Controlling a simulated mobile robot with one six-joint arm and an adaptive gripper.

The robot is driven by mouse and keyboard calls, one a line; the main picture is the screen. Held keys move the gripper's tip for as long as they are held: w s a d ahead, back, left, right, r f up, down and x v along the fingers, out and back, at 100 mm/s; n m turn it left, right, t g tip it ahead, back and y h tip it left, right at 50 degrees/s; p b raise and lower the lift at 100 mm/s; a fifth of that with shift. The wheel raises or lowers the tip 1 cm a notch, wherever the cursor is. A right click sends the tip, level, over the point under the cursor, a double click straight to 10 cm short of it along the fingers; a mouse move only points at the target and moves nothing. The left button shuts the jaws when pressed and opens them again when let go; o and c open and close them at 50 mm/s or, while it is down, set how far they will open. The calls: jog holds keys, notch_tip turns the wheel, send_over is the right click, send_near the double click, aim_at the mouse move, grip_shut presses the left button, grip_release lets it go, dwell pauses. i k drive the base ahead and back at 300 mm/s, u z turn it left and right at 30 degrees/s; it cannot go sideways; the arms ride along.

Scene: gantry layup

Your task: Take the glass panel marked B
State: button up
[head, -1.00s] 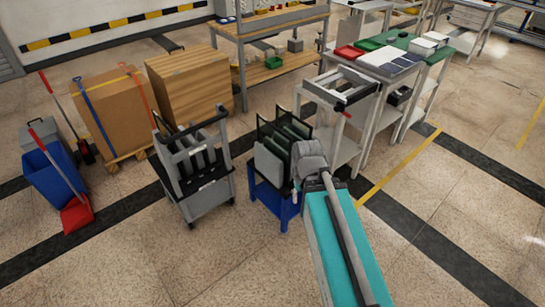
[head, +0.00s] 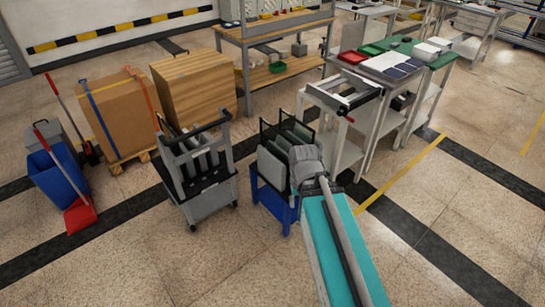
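A blue stand (head: 270,200) near the middle holds several upright panels, pale grey-green ones (head: 272,168) in front and dark-framed ones (head: 293,130) behind. To its left, a grey wheeled cart (head: 210,205) holds several upright panels or slats (head: 195,165). No letter B can be read on any panel, so I cannot tell which one is marked. My grey arm reaches toward the right side of the blue stand and covers part of its panels. My gripper cannot be made out; the arm hides that area.
A white table with a frame (head: 345,95) and a green-topped bench (head: 420,50) stand right of the stand. Boxes (head: 115,110), a blue bin (head: 57,172) and a red dustpan (head: 80,215) are at left. The front-left floor is clear.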

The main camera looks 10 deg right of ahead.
aim_at(274, 141)
jog(key=u, duration=0.4)
jog(key=i, duration=0.95)
